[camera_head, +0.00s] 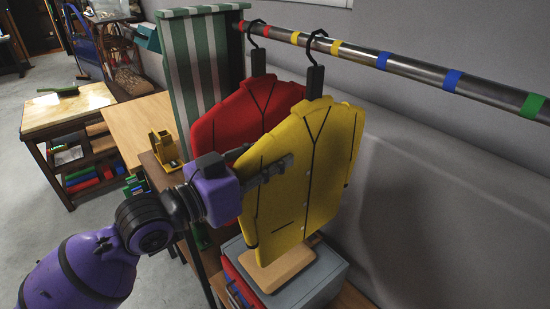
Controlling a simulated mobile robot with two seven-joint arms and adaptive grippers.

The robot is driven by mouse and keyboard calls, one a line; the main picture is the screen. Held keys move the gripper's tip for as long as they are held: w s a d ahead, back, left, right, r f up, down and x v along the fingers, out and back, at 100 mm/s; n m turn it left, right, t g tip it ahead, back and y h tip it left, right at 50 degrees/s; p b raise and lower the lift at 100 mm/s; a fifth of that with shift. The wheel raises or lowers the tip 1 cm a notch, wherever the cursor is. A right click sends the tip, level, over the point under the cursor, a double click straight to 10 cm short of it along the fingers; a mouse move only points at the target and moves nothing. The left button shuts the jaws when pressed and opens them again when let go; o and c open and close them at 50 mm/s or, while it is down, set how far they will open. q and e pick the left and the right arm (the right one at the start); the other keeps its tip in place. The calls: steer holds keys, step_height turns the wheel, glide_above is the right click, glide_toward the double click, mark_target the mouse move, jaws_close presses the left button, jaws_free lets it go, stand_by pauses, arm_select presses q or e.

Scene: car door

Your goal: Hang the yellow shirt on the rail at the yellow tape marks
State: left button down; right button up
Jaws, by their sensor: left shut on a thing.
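The yellow shirt (305,185) is upright on a black hanger, its hook (315,40) at the rail (410,68) between two yellow tape marks (335,47). The hook curves over the rail's top edge; I cannot tell whether it bears the weight. My left gripper (280,168) comes in from the left and is shut on the yellow shirt at its left side. One finger shows over the shirt's front; the rest of the grip is hidden. My right gripper is not in view.
A red shirt (228,125) hangs close behind, at the red marks. A striped green and white panel (195,60) stands left of the rail. A grey box (325,275) with a wooden block (285,272) lies below. Blue and green marks (532,103) lie further right, where the rail is free.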

arm_select(q)
steer(key=c, duration=1.5)
jaws_free()
steer(key=shift+c, duration=0.2)
steer(key=shift+o, duration=0.3)
steer(key=shift+f, duration=0.1)
